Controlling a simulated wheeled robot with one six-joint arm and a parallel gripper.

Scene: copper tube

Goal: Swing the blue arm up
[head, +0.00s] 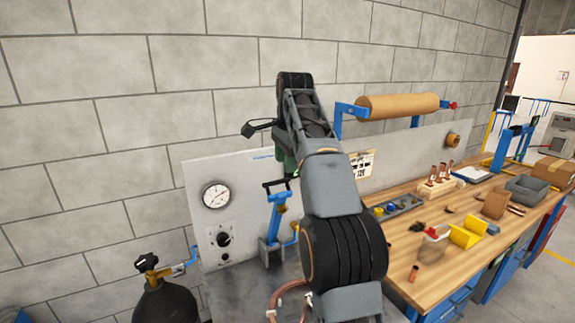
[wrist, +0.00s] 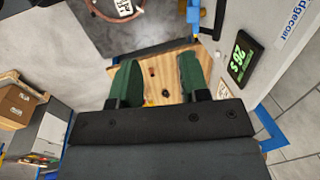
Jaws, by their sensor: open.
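The blue arm (head: 275,216) stands upright on a grey base plate (head: 270,248), in front of the panel with the gauge, with a black handle bar at its top. My gripper (wrist: 158,68) is open, and its two green fingers have nothing between them but a view of the wooden bench. In the head view my gripper is mostly hidden behind my own arm, close to the handle's right end; whether they touch cannot be told. A blue piece (wrist: 193,14) beyond the right finger in the wrist view may be part of the arm.
The gauge panel (head: 215,232) stands close behind. A coil of copper tube (head: 276,306) lies in front on the dark bench top. A gas cylinder (head: 165,300) is at lower left. The wooden bench (head: 440,270) at right holds bins and small parts. A lit display (wrist: 241,62) is right of my fingers.

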